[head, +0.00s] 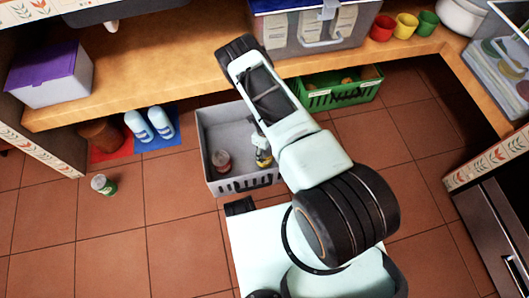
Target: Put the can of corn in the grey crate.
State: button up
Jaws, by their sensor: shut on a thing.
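The grey crate (211,140) stands on the tiled floor below the wooden counter, with its open top facing up. My gripper (262,146) is partly hidden behind my forearm and reaches down inside the crate's right part. It is shut on a small yellow can (265,160), which looks like the can of corn; its label is too small to read. I cannot tell whether the can touches the crate's floor. A jar with a reddish lid (221,160) is inside the crate to the left, apart from my gripper.
Blue slippers (149,125) on a blue mat and a brown pot (101,134) are left of the crate. A green crate (350,93) is at right. The counter (175,73) overhangs behind. Front-left floor is clear.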

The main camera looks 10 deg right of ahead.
jog(key=shift+f, duration=0.3)
jog(key=shift+f, duration=0.15)
jog(key=o, duration=1.6)
jog(key=shift+o, duration=0.2)
notch_tip(320, 180, up, 12)
jog(key=p, duration=0.3)
jog(key=shift+r+p, duration=0.2)
jog(key=shift+p, duration=0.2)
